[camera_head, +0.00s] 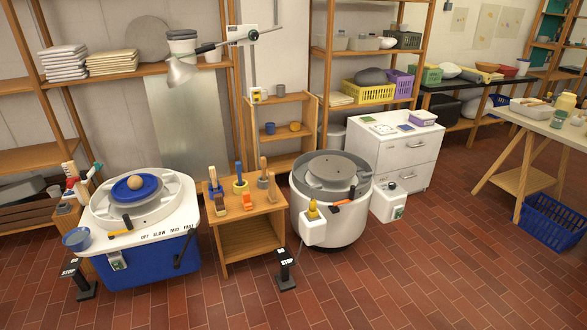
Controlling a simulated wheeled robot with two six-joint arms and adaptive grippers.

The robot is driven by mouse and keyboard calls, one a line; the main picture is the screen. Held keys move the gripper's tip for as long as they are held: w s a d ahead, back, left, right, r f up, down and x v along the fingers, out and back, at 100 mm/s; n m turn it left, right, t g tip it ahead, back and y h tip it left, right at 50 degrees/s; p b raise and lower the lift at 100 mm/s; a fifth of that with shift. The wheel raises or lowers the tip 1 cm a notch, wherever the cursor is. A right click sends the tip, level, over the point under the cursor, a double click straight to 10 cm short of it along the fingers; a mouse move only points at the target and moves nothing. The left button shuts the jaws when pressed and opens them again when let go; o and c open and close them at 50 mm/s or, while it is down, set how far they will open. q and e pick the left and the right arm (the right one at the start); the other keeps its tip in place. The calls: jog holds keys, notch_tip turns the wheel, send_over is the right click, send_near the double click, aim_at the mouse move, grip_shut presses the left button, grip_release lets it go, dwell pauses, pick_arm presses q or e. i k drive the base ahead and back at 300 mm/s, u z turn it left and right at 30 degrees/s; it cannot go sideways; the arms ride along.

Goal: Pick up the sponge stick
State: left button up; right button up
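I cannot tell for sure which thing is the sponge stick. Small orange pieces (247,202) lie at the table's front. A short tool (120,226) with an orange handle and a dark end lies on the left wheel's front rim. A similar orange-and-dark tool (343,202) lies at the right wheel's edge. Neither of my grippers shows.
The left wheel (150,262) has a blue base and a ball of clay (134,183). Black pedals (285,270) are on the floor.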

aim_at(263, 159)
jog(key=z, duration=0.7)
jog(key=i, duration=1)
jog(key=z, duration=0.7)
jog(key=i, duration=1.2)
jog(key=u, duration=0.6)
jog(key=i, duration=0.95)
jog(key=u, duration=1.15)
jog(key=i, duration=0.45)
jog(key=u, duration=0.4)
